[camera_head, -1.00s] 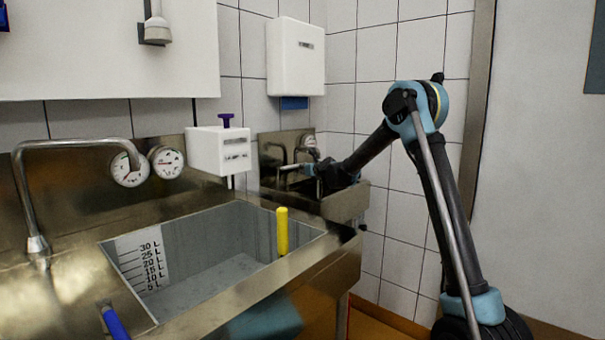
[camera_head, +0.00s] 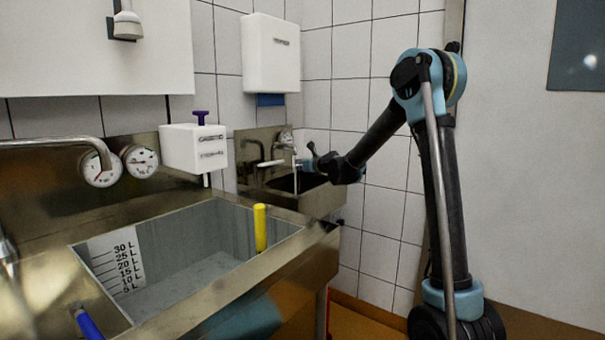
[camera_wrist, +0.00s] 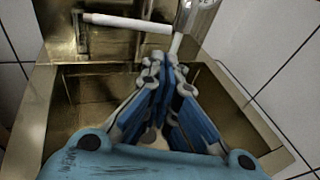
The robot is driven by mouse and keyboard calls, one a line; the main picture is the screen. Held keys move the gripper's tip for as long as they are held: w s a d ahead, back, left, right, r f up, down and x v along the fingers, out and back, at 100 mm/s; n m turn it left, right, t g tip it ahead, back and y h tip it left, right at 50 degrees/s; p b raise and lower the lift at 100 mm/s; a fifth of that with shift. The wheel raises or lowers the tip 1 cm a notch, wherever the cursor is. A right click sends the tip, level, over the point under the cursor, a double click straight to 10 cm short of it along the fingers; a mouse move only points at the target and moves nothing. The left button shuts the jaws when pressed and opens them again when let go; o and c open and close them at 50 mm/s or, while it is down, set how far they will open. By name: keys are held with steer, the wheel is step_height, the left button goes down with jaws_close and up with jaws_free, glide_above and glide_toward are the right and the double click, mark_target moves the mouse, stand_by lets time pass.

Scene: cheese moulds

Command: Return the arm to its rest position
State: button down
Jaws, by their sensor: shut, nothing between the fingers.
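My arm (camera_head: 447,190) stands at the right in the head view, its upper part raised and its forearm reaching left and down towards the small corner sink. My gripper (camera_head: 311,148) is in front of that small sink (camera_head: 318,199) in the head view. In the wrist view my gripper (camera_wrist: 163,66) is shut with its fingers together and nothing between them. It points towards the tap and the white tube (camera_wrist: 127,23) at the back of the small sink. From these views I cannot tell whether the fingertips touch the tap.
A large steel sink (camera_head: 283,262) with litre marks fills the left. A white dispenser (camera_head: 270,54) hangs on the tiled wall.

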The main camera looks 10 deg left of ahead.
steer(key=s+d+f+n+g+h, duration=0.2)
steer(key=s+d+n, duration=0.6)
steer(key=s+d, duration=0.35)
steer(key=s+d+f+n+g+h, duration=0.2)
steer(key=s+d+n, duration=0.5)
steer(key=s+d, duration=0.5)
steer(key=s+d+f+n+g+h, duration=0.1)
steer(key=s+d+f+n+h, duration=0.1)
steer(key=s+d+f+n, duration=0.2)
steer(key=s+d+f+n+g+h, duration=0.2)
steer(key=s+d+f+n, duration=0.2)
steer(key=s, duration=1.2)
steer(key=s+d+f+n+g+h, duration=0.2)
steer(key=s+d+f+n, duration=0.2)
steer(key=s+d+f, duration=0.4)
steer(key=s+d, duration=0.2)
steer(key=d, duration=0.3)
steer(key=shift+d+f+n+h, duration=0.25)
steer(key=shift+d+n+h, duration=0.05)
steer(key=shift+d+h, duration=0.1)
steer(key=shift+w, duration=0.1)
steer(key=shift+w+f+g, duration=0.2)
steer(key=shift+w+g, duration=0.1)
steer(key=shift+w, duration=0.15)
